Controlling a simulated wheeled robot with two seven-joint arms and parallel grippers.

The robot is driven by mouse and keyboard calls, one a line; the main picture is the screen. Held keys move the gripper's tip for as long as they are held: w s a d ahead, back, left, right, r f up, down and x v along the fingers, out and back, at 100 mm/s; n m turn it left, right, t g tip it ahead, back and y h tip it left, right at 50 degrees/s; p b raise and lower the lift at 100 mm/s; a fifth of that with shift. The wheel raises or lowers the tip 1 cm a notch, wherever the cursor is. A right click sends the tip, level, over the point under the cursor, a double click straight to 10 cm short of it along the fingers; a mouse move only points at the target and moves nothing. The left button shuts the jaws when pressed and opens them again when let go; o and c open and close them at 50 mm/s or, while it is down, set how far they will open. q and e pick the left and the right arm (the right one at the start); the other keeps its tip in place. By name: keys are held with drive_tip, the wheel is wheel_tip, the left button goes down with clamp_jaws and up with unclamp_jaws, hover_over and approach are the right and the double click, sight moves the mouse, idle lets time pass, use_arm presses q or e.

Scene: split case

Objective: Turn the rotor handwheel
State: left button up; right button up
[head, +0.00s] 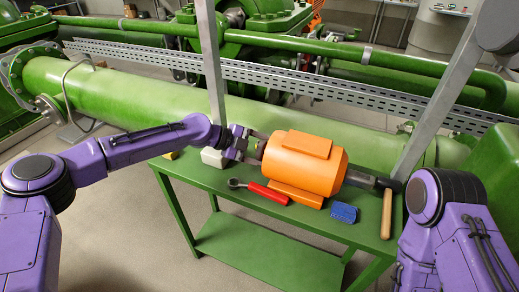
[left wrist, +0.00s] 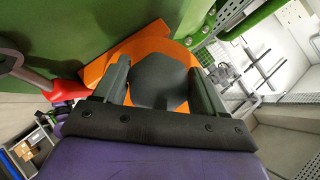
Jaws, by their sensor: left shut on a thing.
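An orange rotor housing (head: 303,165) lies on the green table, its axis running left to right. Its left end faces my left gripper (head: 258,143). In the left wrist view, a dark grey many-sided handwheel or knob (left wrist: 160,82) sits in front of the orange end face (left wrist: 150,43). The two fingers of my left gripper (left wrist: 158,67) lie on either side of it, shut on it. In the head view the handwheel is mostly hidden by the gripper.
A red-handled wrench (head: 267,193), a blue block (head: 344,213) and a wooden-handled hammer (head: 387,213) lie on the green table (head: 225,186). A pale block (head: 213,157) stands near my left wrist. Grey posts (head: 212,62) and a large green pipe (head: 150,95) stand behind.

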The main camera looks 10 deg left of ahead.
use_arm(q)
drive_tip(key=shift+r+n+g+y+p, duration=0.15)
drive_tip(key=shift+n+g+y+p, duration=0.3)
drive_tip(key=shift+g, duration=0.45)
drive_tip(key=shift+n+g+y+p, duration=0.55)
drive_tip(key=shift+n+g+p, duration=0.3)
drive_tip(key=shift+g, duration=0.45)
drive_tip(key=o, duration=1)
drive_tip(key=shift+c, duration=0.2)
drive_tip(key=b+v, duration=0.1)
drive_tip(key=v, duration=0.9)
drive_tip(key=shift+r+b, duration=0.2)
drive_tip(key=shift+b, duration=0.15)
drive_tip(key=shift+w+a, duration=0.1)
drive_tip(key=shift+w, duration=0.05)
